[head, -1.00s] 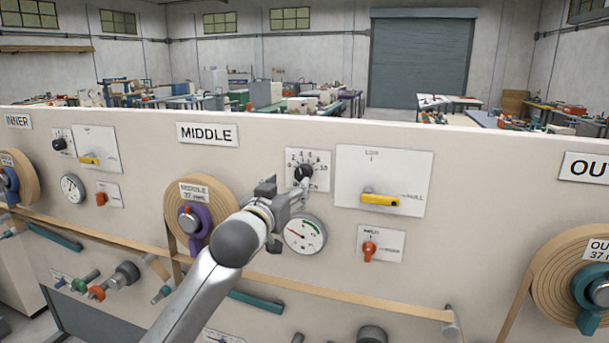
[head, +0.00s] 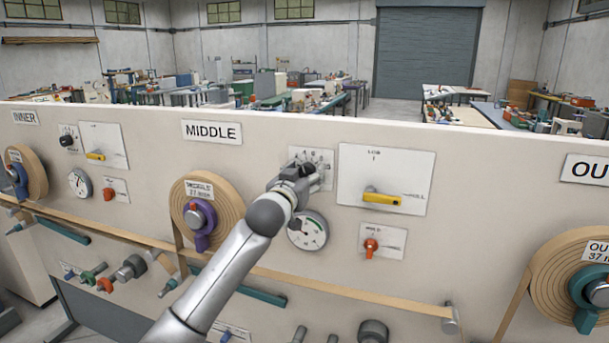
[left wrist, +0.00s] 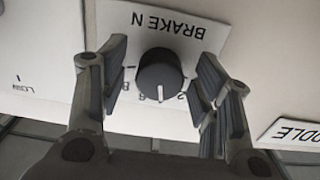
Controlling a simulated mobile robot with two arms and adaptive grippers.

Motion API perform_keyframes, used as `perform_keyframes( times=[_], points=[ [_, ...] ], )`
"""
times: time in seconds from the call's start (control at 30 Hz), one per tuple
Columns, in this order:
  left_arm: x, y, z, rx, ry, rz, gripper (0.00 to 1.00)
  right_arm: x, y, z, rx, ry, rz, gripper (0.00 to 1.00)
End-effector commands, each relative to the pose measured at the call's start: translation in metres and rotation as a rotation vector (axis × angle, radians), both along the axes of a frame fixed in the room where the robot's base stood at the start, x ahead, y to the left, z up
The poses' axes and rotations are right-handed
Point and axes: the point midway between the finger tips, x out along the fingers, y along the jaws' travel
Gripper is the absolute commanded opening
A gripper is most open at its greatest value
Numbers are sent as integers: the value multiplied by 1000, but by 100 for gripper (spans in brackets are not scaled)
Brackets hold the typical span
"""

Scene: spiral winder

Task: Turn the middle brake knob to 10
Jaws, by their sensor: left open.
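The middle brake knob (left wrist: 160,75) is a dark round knob with a white pointer line on a white scale plate marked "BRAKE N". In the left wrist view the plate appears upside down, and the pointer is at the knob's lower side. My left gripper (left wrist: 162,88) is open, with one finger on each side of the knob and a gap to it on both sides. In the head view my left gripper (head: 302,172) covers the knob and much of its scale plate (head: 326,160). The number the pointer stands at cannot be read surely. My right gripper is not in view.
Right of the brake plate is a panel with a yellow lever (head: 382,199). A round gauge (head: 308,231) sits just below my gripper. An orange switch (head: 371,246) is lower right. The middle tape roll (head: 232,222) with its purple handle stands out at left.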

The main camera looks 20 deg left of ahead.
Motion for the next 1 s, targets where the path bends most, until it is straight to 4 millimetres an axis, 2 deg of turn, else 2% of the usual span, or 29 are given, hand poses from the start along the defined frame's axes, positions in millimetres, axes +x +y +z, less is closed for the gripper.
perform_keyframes(
  times=[0.07,0.4,0.77,1.0],
  points=[
    [0,0,0,0,0,0,55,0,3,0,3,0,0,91],
    [0,0,0,0,0,0,12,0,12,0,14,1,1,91],
    [0,0,2,63,-2,0,12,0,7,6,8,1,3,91],
    [0,1,3,227,-7,2,12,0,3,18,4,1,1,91]
  ],
)
